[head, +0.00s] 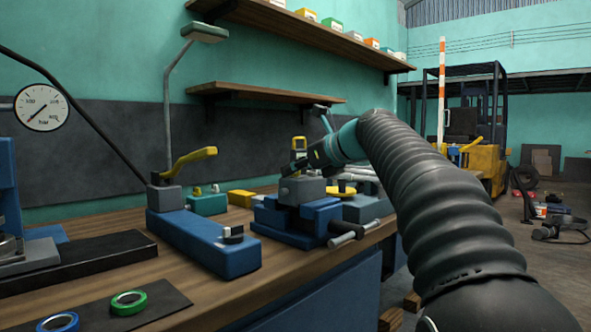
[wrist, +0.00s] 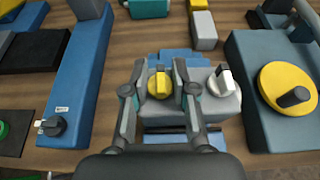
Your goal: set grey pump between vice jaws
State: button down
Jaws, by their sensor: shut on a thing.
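The grey pump (head: 302,190) is a small block with a yellow knob (wrist: 159,84) and a white-and-black fitting (wrist: 221,79) on top. My gripper (wrist: 160,76) is shut on the pump, with one finger on each side of the yellow knob. It comes down from above in the head view (head: 292,168). The blue vice (head: 320,217) is under the pump on the workbench. Blue vice parts show on the far and near sides of the pump in the wrist view (wrist: 185,138). I cannot tell how deep the pump sits between the jaws or whether it touches them.
A long blue tool with a yellow lever (head: 205,240) lies left of the vice on the workbench (head: 185,300). A grey-blue block with a yellow disc (wrist: 287,88) stands close on the right. A lamp (head: 168,110) and shelves (head: 295,30) are behind.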

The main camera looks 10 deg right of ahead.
jog(key=shift+f+b, duration=0.35)
jog(key=shift+f, duration=0.35)
dwell(0.3)
jog(key=c, duration=0.8)
grip_release()
jog(key=shift+c, duration=0.2)
jog(key=shift+o, duration=1.1)
jog(key=shift+f, duration=0.2)
jog(key=o, duration=0.3)
jog(key=shift+o, duration=0.2)
jog(key=shift+r, duration=0.2)
notch_tip(320, 180, up, 3)
jog(key=p, duration=0.3)
jog(key=shift+f, duration=0.15)
jog(key=shift+r+p, duration=0.4)
jog(key=shift+r, duration=2.15)
